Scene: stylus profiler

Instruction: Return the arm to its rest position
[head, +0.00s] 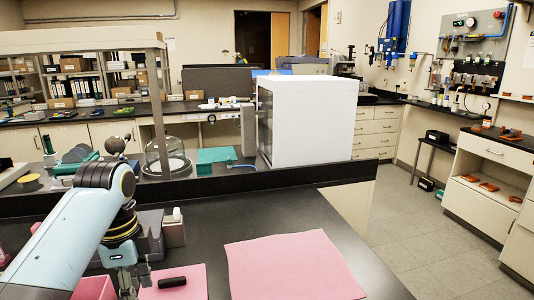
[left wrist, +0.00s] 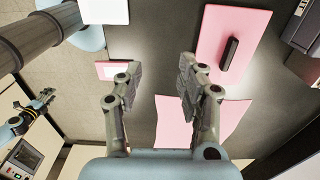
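My left arm (head: 70,235) comes in from the left in the head view, bent at a dark joint, with its gripper (head: 130,284) low over the bench near the pink mats. In the left wrist view my left gripper (left wrist: 159,85) is open, its two fingers well apart with nothing between them. A small black block (head: 172,282) lies on a pink mat (head: 190,293) just right of the gripper; it also shows in the left wrist view (left wrist: 230,53), apart from the fingers. What looks like my right gripper (left wrist: 42,102) shows small at the left of the wrist view.
A larger pink mat (head: 290,265) lies bare on the black bench (head: 215,215). A white box-shaped enclosure (head: 307,120), a glass dome (head: 167,158) and a teal tray (head: 215,157) stand behind. A small grey box (head: 173,232) stands close beside my left arm.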

